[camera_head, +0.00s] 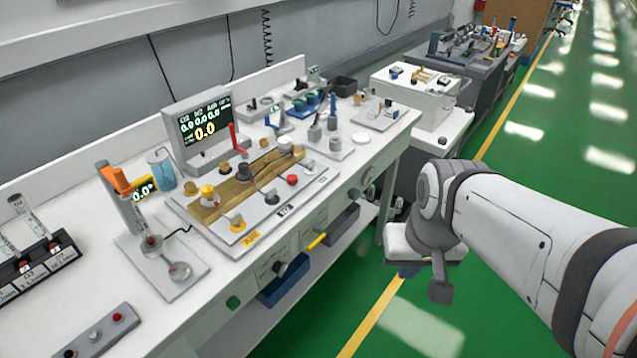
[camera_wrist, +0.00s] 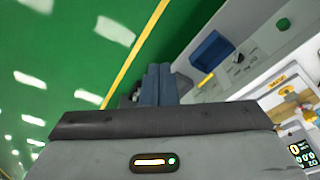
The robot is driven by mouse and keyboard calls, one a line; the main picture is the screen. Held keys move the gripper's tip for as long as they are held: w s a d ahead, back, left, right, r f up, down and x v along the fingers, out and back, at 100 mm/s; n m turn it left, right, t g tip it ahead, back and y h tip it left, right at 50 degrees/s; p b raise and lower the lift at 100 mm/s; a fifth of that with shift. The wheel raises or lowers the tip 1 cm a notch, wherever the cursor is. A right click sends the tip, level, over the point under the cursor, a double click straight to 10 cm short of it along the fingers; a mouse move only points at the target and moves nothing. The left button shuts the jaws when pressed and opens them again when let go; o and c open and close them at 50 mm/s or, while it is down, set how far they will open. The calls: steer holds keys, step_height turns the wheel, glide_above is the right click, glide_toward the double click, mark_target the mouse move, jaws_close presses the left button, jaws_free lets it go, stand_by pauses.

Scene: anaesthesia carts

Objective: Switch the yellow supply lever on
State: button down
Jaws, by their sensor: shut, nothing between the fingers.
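The yellow supply lever (camera_head: 318,240) is a short yellow bar on the front panel of the white cart, below the worktop edge. It lies slanted in the head view. A small yellow bar, apparently the same lever, shows in the wrist view (camera_wrist: 205,80) right of my fingers. My gripper (camera_wrist: 158,85) is shut and empty, with its dark blue-grey fingers pressed together. In the head view my gripper is mostly hidden behind my wrist, to the right of the cart and apart from the lever.
The worktop (camera_head: 95,205) carries a monitor (camera_head: 204,128) and valves. Green floor (camera_head: 430,325) beside the cart is open.

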steer(key=w+a+f+m+g+y+b, duration=0.35)
steer(key=a+f+m+y, duration=0.2)
steer(key=f, duration=0.35)
steer(key=w+a+f+m+g+y+b, duration=0.2)
steer(key=a+f+m+y+b, duration=0.35)
steer(key=f+y, duration=0.2)
steer(key=w+d+f+m+t+y+b, duration=0.1)
steer(key=w+d+f+m+t+b, duration=0.2)
steer(key=w+f+m+t, duration=0.5)
steer(key=w+d+f+m+t+b, duration=0.2)
steer(key=w+f+m+t, duration=0.4)
steer(key=f, duration=0.5)
steer(key=w+a+r, duration=0.4)
steer(key=w+a, duration=0.2)
steer(key=a, duration=0.2)
steer(key=shift+r+t, duration=0.35)
steer(key=shift+r, duration=0.05)
steer(key=shift+m, duration=0.3)
